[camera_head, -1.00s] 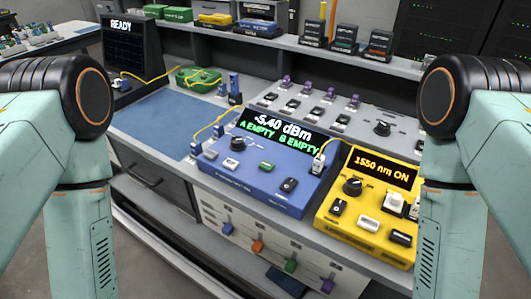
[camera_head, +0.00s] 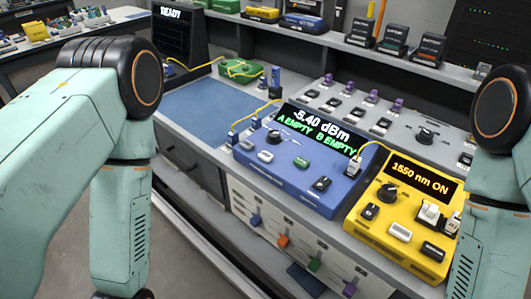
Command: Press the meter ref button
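The blue meter (camera_head: 285,185) stands on the bench, its display (camera_head: 318,131) reading -5.40 dBm, A EMPTY, B EMPTY. Its front panel has a dark knob (camera_head: 273,137), a white button (camera_head: 265,156), a green button (camera_head: 302,162), a black button (camera_head: 322,183) and a button at the left (camera_head: 246,145). Their labels are too small to read, so I cannot tell which is ref. Yellow leads run to connectors at the meter's left and right ends. My two arms show at the left and right edges; neither gripper is in view.
A yellow source box (camera_head: 390,245) reading 1550 nm ON stands right of the meter. A grey panel (camera_head: 400,112) with switches and purple-capped parts lies behind. A blue mat (camera_head: 205,105), a green case (camera_head: 240,70) and a READY screen (camera_head: 180,38) are at the left.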

